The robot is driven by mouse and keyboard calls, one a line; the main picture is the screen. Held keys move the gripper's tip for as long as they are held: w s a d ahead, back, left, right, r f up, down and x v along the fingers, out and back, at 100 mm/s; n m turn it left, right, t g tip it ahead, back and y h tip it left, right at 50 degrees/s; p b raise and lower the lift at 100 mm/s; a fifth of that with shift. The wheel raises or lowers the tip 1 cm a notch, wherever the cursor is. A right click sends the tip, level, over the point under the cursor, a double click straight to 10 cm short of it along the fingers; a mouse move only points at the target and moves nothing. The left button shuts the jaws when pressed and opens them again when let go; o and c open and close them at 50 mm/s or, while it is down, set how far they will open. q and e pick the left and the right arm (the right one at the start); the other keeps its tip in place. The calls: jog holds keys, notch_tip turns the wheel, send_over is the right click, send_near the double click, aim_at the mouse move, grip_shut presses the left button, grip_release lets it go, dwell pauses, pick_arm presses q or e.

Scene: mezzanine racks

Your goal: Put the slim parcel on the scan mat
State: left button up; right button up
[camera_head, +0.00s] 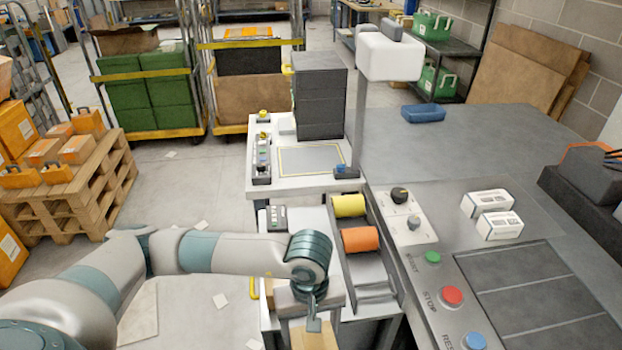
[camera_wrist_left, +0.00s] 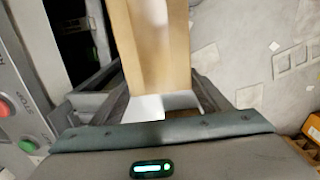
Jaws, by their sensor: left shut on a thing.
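The slim parcel (camera_head: 312,338) is a tan cardboard piece at the bottom edge of the head view, partly cut off. In the left wrist view the parcel (camera_wrist_left: 150,45) runs up between the fingers, with a pale label along it. My left gripper (camera_head: 314,312) is shut on it, and its fingers (camera_wrist_left: 160,95) lie on both sides. The scan mat is probably the grey, yellow-outlined rectangle (camera_head: 311,160) on the white table, well beyond the gripper. It looks bare. My right gripper is not in view.
A dark grey stack (camera_head: 320,100) stands behind the mat. A chute (camera_head: 365,270) holds a yellow roll (camera_head: 348,206) and an orange roll (camera_head: 360,239) beside my left gripper. A white-headed post (camera_head: 358,120) rises right of the mat. White boxes (camera_head: 492,213) lie on the counter.

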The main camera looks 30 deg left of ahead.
pick_arm(q)
jog(key=f+m, duration=0.1)
jog(key=m+b, duration=0.1)
jog(key=m, duration=0.1)
jog(key=shift+s+a+f, duration=0.1)
jog(key=shift+a+f, duration=0.25)
jog(key=shift+f, duration=0.05)
jog(key=m, duration=0.1)
jog(key=f+m, duration=0.1)
jog(key=m, duration=0.1)
jog(key=a+m, duration=0.1)
jog(key=shift+s+f+b, duration=0.1)
jog(key=shift+f+b, duration=0.2)
jog(key=shift+b, duration=0.1)
jog(key=shift+m, duration=0.5)
jog(key=shift+s, duration=0.1)
